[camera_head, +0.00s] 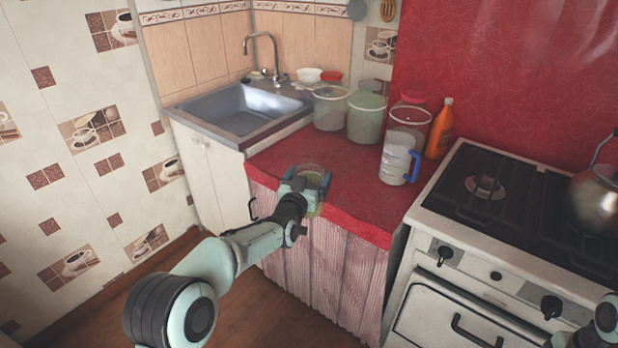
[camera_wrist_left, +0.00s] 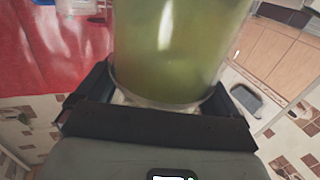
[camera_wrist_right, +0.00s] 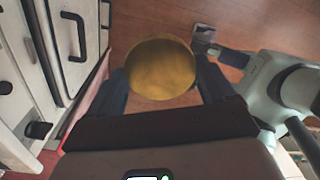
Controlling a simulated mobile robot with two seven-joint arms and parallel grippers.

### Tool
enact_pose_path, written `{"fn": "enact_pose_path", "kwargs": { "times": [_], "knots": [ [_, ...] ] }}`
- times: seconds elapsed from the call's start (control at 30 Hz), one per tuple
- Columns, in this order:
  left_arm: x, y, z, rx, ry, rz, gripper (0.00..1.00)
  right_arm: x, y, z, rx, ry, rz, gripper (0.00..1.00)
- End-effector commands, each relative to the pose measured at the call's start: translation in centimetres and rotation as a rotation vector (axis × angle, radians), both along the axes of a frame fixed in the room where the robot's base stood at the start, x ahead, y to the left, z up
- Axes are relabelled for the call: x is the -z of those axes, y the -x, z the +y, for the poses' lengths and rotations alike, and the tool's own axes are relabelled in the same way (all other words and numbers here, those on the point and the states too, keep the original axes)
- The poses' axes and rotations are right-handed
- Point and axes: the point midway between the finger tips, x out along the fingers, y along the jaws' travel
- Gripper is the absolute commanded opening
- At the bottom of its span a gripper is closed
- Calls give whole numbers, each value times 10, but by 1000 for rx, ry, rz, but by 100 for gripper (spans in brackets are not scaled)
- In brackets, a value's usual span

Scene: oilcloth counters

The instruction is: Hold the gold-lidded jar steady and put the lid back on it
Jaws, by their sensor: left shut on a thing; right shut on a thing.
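The jar (camera_wrist_left: 178,45) is a clear cylinder with yellow-green contents, seen large in the left wrist view. My left gripper (camera_wrist_left: 165,85) is shut around it. In the head view my left gripper (camera_head: 306,185) holds the jar (camera_head: 315,208) at the front edge of the red counter; most of the jar is hidden behind the gripper. The round gold lid (camera_wrist_right: 160,69) is between the fingers of my right gripper (camera_wrist_right: 165,85) in the right wrist view, above the wooden floor. My right gripper is out of the head view; only part of that arm shows at the bottom right.
On the red counter (camera_head: 285,155) stand a clear container (camera_head: 330,108), a green-tinted jar (camera_head: 366,118), a jug with a blue handle (camera_head: 396,163) and an orange bottle (camera_head: 440,130). The stove (camera_head: 500,160) with a kettle (camera_head: 598,197) is at the right, the sink (camera_head: 240,112) behind left.

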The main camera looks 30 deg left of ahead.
Motion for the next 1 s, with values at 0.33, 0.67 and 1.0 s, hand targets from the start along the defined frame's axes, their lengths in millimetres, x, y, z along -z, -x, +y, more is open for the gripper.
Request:
{"fn": "enact_pose_path", "kwargs": {
  "times": [0.33,0.67,1.0],
  "knots": [
    [-2,0,-1,1,-2,-9,10,1,0,0,12,1,0,55],
    [65,4,-46,52,-13,2,10,25,-12,11,392,6,-8,55],
    [156,37,-117,133,-18,2,10,65,-29,30,1040,9,-14,55]
  ]
}}
